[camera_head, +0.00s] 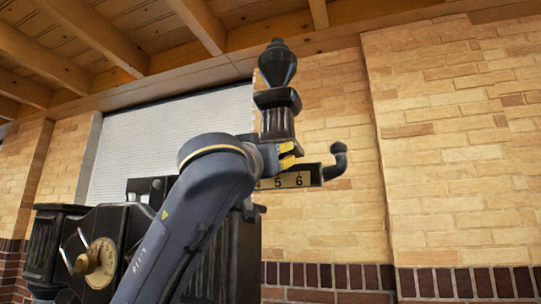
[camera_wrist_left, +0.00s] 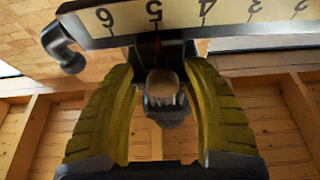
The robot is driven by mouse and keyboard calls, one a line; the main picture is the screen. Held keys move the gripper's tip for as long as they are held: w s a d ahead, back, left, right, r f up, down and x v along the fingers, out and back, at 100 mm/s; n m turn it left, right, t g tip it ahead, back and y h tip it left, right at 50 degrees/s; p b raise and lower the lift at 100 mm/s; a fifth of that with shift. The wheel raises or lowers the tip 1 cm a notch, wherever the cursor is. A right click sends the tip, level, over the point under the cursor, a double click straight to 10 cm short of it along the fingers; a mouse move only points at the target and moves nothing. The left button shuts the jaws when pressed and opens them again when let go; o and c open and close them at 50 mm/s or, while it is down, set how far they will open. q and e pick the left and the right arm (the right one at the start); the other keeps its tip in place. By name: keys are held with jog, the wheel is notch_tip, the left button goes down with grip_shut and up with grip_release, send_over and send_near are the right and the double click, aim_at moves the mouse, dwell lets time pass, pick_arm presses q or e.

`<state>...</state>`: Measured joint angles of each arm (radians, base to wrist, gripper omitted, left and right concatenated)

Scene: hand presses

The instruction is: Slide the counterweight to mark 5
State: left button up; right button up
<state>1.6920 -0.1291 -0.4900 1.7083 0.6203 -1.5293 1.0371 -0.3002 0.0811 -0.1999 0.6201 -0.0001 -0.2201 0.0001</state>
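The black counterweight (camera_head: 277,118) with its pointed finial stands on the balance beam (camera_head: 315,175), whose pale scale shows 5 and 6 in the head view. In the left wrist view the picture is upside down. My right gripper is out of view.
The black machine body (camera_head: 225,265) with a round brass dial (camera_head: 98,262) stands below and left, partly behind my arm. The beam ends at the right in an upturned black hook (camera_head: 339,160). A brick wall (camera_head: 455,150) stands behind, with clear room right of the hook.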

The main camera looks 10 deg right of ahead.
pick_arm(q)
jog(key=shift+o, duration=0.2)
jog(key=shift+a, duration=0.1)
jog(key=v, duration=1.2)
jog(key=shift+s, duration=0.1)
